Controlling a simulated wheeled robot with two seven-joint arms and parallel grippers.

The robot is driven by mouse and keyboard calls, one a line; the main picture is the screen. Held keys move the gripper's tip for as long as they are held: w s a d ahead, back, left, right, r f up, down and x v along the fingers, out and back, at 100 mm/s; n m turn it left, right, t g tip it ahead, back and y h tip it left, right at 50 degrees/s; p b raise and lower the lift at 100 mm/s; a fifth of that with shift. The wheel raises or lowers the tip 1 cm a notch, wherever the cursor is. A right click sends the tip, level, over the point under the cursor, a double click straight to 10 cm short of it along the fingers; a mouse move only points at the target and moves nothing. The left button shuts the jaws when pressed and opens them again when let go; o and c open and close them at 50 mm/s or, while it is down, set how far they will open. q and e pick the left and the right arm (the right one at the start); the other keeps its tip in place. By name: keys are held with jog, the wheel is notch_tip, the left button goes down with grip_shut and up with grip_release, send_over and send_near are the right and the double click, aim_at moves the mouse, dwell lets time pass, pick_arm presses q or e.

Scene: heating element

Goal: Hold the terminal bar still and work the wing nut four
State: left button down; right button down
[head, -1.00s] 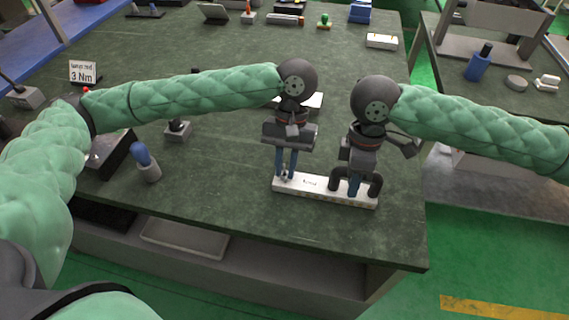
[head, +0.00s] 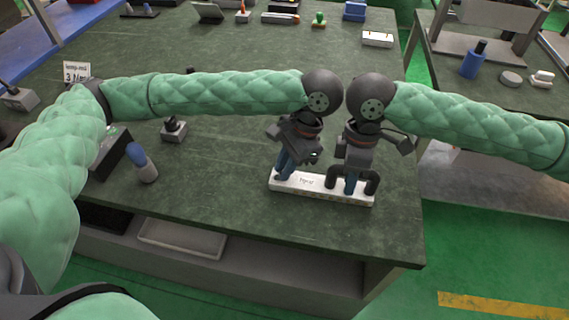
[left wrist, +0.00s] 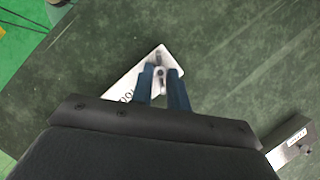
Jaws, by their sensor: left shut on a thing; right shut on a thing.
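The terminal bar (head: 312,183) is a long white block with a printed label, lying on the green bench top near its front right edge. A dark arched piece (head: 372,183) stands at its right end. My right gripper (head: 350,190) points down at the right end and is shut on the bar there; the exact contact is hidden. My left gripper (head: 281,175) is tilted over the left end, shut on the wing nut. In the left wrist view the small silver wing nut (left wrist: 159,73) shows between the blue fingers, above the white bar (left wrist: 125,88).
A blue-topped bottle-like tool (head: 141,163) stands to the left, with a small grey block (head: 174,130) behind it. A sign (head: 77,72) stands at the far left. A white box (head: 378,39) and other items line the back.

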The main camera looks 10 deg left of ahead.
pick_arm(q)
jog(key=shift+m, duration=0.6)
jog(key=c, duration=1.3)
grip_release()
jog(key=shift+c, duration=0.2)
notch_tip(320, 180, up, 10)
